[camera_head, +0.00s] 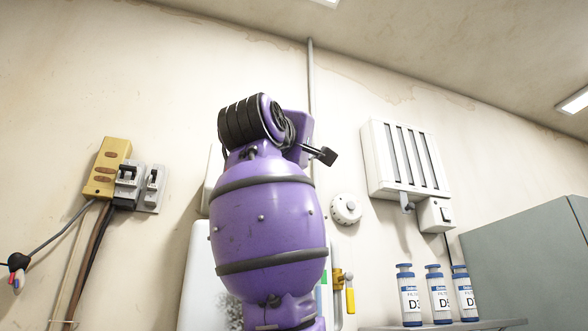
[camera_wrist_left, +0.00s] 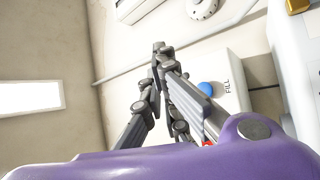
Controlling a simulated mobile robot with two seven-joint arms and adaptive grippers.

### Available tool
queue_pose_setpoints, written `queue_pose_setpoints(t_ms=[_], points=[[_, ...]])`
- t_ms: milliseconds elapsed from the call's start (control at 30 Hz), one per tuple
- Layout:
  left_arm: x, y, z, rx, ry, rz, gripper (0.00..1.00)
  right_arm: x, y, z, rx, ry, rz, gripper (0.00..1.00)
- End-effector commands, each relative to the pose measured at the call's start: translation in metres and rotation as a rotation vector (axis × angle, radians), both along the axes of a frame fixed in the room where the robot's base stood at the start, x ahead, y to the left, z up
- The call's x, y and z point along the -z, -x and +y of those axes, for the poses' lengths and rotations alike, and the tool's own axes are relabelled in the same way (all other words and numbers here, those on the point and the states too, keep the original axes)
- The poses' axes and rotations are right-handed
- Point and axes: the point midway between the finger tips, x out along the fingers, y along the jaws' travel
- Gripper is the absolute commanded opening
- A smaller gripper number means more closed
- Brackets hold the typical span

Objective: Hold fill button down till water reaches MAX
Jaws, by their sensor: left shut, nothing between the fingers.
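The blue fill button (camera_wrist_left: 208,88) shows in the left wrist view on a pale panel, beside the lettering FILL. My left gripper (camera_wrist_left: 160,50) is shut, its grey fingertips together and empty. In that picture the tips lie up and left of the button and appear apart from it. In the head view my purple arm stands in the middle and covers most of a white unit (camera_head: 200,285) behind it. No water level or MAX mark is visible in either view. My right gripper is not in view.
A white wall box with dark slots (camera_head: 405,160) hangs at the right. Several labelled bottles, one here (camera_head: 410,295), stand on a shelf (camera_head: 470,325) beside a grey-green cabinet (camera_head: 530,260). Switches (camera_head: 128,180) and a yellow box (camera_head: 106,167) are on the left wall. A round dial (camera_head: 346,209) sits mid-wall.

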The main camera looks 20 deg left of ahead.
Motion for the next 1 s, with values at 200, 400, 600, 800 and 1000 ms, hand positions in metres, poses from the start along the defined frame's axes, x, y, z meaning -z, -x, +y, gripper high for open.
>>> queue_pose_setpoints(t_ms=[200,400,600,800,1000], points=[[0.0,0.0,0.0,0.015,0.033,0.004,0.0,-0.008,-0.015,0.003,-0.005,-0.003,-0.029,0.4],[0.0,0.0,0.0,0.014,0.031,0.003,0.0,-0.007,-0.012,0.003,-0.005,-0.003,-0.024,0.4],[0.0,-0.01,0.007,0.012,0.03,0.005,0.0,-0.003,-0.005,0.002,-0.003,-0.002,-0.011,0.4],[0.001,-0.032,0.022,0.013,0.03,0.006,0.0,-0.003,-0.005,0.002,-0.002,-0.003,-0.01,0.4],[0.0,-0.054,0.037,0.013,0.03,0.005,0.0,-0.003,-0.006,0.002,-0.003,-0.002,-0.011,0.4]])
